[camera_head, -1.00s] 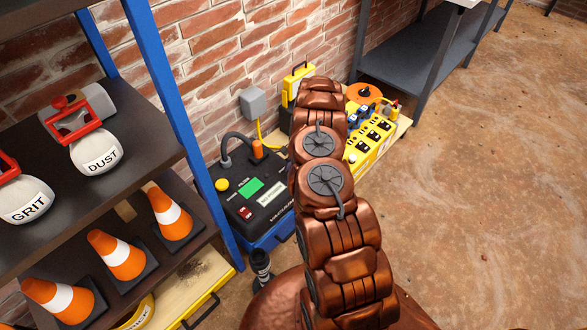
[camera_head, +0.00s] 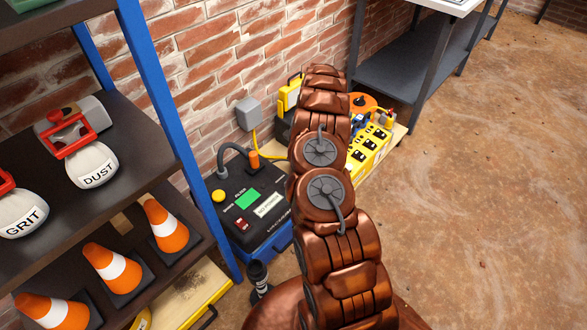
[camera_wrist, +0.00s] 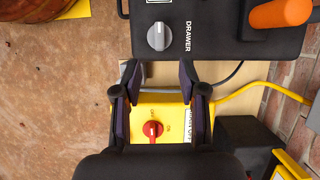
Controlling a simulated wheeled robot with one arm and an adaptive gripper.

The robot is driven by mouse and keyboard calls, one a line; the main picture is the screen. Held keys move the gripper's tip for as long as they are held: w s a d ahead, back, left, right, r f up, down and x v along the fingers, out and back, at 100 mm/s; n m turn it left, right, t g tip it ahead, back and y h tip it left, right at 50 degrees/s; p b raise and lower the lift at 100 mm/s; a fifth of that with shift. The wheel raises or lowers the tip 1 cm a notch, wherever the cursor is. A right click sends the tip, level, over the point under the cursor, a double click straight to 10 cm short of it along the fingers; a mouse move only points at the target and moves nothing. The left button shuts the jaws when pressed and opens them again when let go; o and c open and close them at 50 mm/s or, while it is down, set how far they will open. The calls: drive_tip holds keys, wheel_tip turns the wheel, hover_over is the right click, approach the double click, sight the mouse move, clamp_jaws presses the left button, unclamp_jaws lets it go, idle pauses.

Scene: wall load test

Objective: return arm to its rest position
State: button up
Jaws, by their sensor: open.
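My copper arm (camera_head: 340,235) reaches up and away through the middle of the head view, along the brick wall. Its far end hides my gripper there. In the wrist view my gripper (camera_wrist: 158,76) is open, with two dark fingers apart and nothing held. A yellow box with a red knob (camera_wrist: 152,129) shows between the fingers; I cannot tell how far below them it lies. A black panel with a grey knob and the word DRAWER (camera_wrist: 190,38) lies just past the fingertips.
A shelf (camera_head: 110,195) with traffic cones (camera_head: 113,270) and a DUST bag (camera_head: 94,165) stands at left. A black and blue vacuum unit (camera_head: 250,205) and yellow power box (camera_head: 370,150) stand near my arm. A grey workbench (camera_head: 400,75) is behind. Floor at right is clear.

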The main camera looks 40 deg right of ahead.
drive_tip(key=shift+v, duration=1.05)
drive_tip(key=s+a+r+n+g, duration=0.1)
drive_tip(key=s+a+r+n, duration=0.3)
drive_tip(key=a+r, duration=0.75)
drive_tip(key=s+a+r+n, duration=0.3)
drive_tip(key=a+r+n, duration=0.1)
drive_tip(key=a+r, duration=0.75)
drive_tip(key=s+a+r+n+h, duration=0.1)
drive_tip(key=s+a+r+n, duration=0.15)
drive_tip(key=s, duration=0.45)
drive_tip(key=s+a+r+n+h, duration=0.1)
drive_tip(key=s+a+r+n, duration=0.1)
drive_tip(key=s+a+r, duration=0.3)
drive_tip(key=s+d+n+h, duration=0.2)
drive_tip(key=s+n, duration=0.1)
drive_tip(key=s, duration=1.7)
wheel_tip(320, 180, up, 21)
drive_tip(key=p, duration=2)
drive_tip(key=shift+a+p, duration=0.25)
drive_tip(key=shift+p, duration=0.15)
